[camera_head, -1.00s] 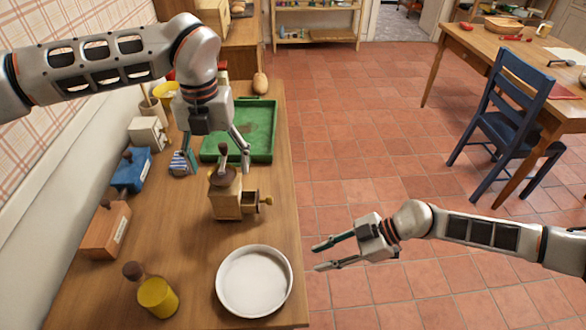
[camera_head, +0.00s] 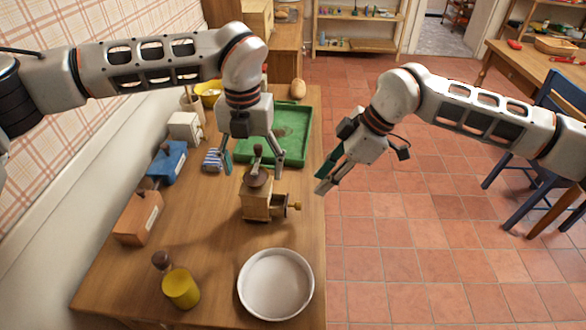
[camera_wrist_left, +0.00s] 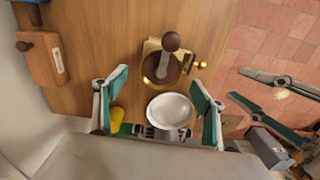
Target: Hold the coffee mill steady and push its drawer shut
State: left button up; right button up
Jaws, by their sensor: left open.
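The wooden coffee mill (camera_head: 257,200) stands upright on the table, with a dark knob on its crank handle. Its drawer (camera_head: 281,207) sticks out to the right, with a brass knob (camera_head: 296,206). My left gripper (camera_head: 252,162) is open, pointing down just above and behind the mill top. In the left wrist view the mill (camera_wrist_left: 160,65) lies ahead of the open fingers, which hold nothing. My right gripper (camera_head: 324,177) is open and empty, up and right of the drawer near the table's right edge; its fingers also show in the left wrist view (camera_wrist_left: 236,83).
A brown box (camera_head: 138,220), a blue box (camera_head: 167,164) and a white box (camera_head: 186,127) line the wall side. A green tray (camera_head: 298,151) lies behind the mill. Table is clear right of the drawer.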

aim_at(255, 188)
pick_arm(q)
jog(key=shift+f, duration=3.55)
jog(key=c, duration=1.6)
